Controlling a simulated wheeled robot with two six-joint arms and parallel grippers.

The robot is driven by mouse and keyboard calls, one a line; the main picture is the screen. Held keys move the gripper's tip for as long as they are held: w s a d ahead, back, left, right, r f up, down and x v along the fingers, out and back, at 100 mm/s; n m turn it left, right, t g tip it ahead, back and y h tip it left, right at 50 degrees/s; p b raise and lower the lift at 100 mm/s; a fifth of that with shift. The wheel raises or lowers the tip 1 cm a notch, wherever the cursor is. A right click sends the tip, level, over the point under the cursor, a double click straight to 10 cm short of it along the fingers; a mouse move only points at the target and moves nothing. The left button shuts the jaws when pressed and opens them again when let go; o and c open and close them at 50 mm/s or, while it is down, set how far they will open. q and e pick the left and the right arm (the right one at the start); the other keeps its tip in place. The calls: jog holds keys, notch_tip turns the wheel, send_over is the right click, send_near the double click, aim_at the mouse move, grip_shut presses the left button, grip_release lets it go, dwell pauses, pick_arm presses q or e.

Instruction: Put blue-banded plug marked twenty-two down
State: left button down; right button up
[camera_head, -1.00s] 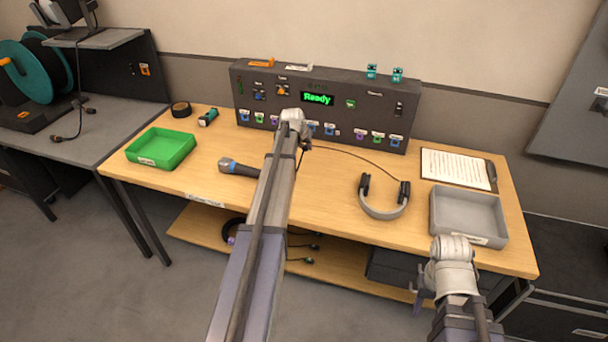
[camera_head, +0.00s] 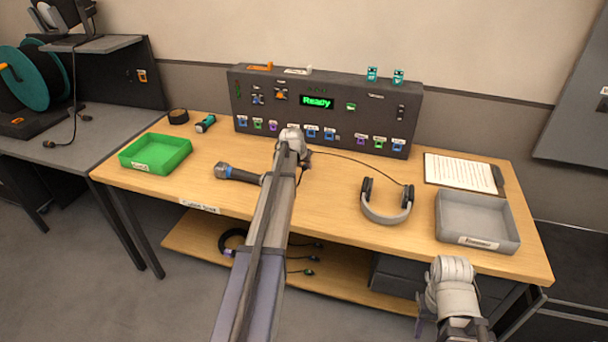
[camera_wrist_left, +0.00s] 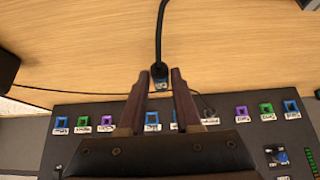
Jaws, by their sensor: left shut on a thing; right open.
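My left gripper (camera_wrist_left: 159,76) is shut on the blue-banded plug (camera_wrist_left: 159,84), seen in the left wrist view with its black cable (camera_wrist_left: 162,30) running away from it. A pale label shows on the plug, but its number is too small to read. The plug is over the wooden table, short of the socket row on the dark panel (camera_wrist_left: 90,109).
The table holds a green tray (camera_head: 184,164), a microphone (camera_head: 238,174), headphones (camera_head: 387,218), a clipboard (camera_head: 460,172) and a grey tray (camera_head: 478,242). The panel (camera_head: 370,92) shows "Ready" and stands at the back. Bare tabletop lies between microphone and headphones.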

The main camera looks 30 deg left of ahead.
aim_at(304, 171)
pick_arm(q)
jog(key=shift+f+b, duration=1.05)
jog(key=shift+f, duration=0.45)
jog(key=shift+f+b, duration=0.4)
jog(key=c, duration=0.6)
grip_release()
jog(key=shift+r, duration=0.1)
jog(key=shift+r, duration=0.15)
